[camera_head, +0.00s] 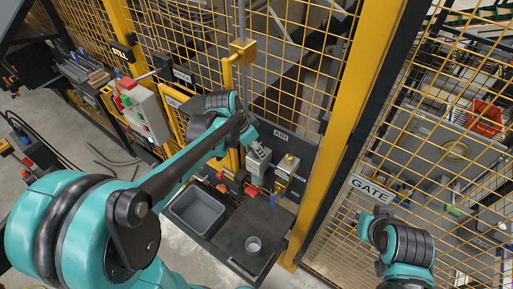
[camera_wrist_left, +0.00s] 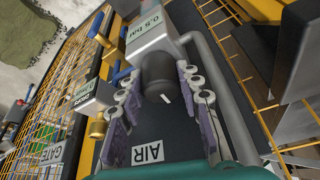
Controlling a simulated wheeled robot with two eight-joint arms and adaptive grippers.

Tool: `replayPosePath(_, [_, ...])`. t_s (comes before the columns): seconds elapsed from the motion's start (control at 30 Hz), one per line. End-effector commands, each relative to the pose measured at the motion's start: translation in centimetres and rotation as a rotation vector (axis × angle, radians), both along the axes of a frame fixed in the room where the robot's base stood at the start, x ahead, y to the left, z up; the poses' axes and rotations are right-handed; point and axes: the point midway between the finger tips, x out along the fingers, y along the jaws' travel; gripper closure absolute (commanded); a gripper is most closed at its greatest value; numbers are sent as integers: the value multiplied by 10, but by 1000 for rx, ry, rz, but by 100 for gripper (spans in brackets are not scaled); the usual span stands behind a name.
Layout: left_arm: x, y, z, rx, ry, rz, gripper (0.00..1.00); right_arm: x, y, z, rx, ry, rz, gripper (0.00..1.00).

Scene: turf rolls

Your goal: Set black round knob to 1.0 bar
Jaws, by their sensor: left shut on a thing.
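The black round knob (camera_wrist_left: 166,78) sits on the end of a grey regulator box (camera_wrist_left: 150,45) and carries a white pointer mark. A label on the box (camera_wrist_left: 146,24) appears to read 0.5 bar. My left gripper (camera_wrist_left: 165,96) has its fingers closed on both sides of the knob. In the head view my left gripper (camera_head: 258,151) is at the grey box (camera_head: 257,168) below the AIR sign (camera_head: 281,134), and the knob is hidden there. My right arm shows at the lower right, but its gripper cannot be made out.
A grey bin (camera_head: 196,212) and a small cup (camera_head: 253,245) are on the dark bench (camera_head: 240,233) below. A brass-topped unit (camera_head: 289,172) stands just right of the box. Yellow mesh fencing and a yellow post (camera_head: 344,120) close in the right side, near the GATE sign (camera_head: 371,190).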

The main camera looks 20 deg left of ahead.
Motion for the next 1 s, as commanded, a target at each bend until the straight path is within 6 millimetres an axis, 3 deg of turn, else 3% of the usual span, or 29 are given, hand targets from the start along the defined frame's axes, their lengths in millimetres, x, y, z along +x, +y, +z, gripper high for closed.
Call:
replayPosePath(0.17, [0, 0, 0, 1, 0, 1, 94, 0, 0, 0, 0, 0, 0, 100])
replayPosePath(0.2, [0, 0, 0, 1, 0, 1, 63, 0, 0, 0, 0, 0, 0, 100])
replayPosePath(0.23, [0, 0, 0, 1, 0, 1, 56, 0, 0, 0, 0, 0, 0, 100])
replayPosePath(0.63, [-2, 2, 7, 0, 0, 2, 56, 0, 0, 0, 0, 0, 0, 100])
replayPosePath(1.0, [-24, 21, 76, 0, 0, 3, 56, 0, 0, 0, 0, 0, 0, 100])
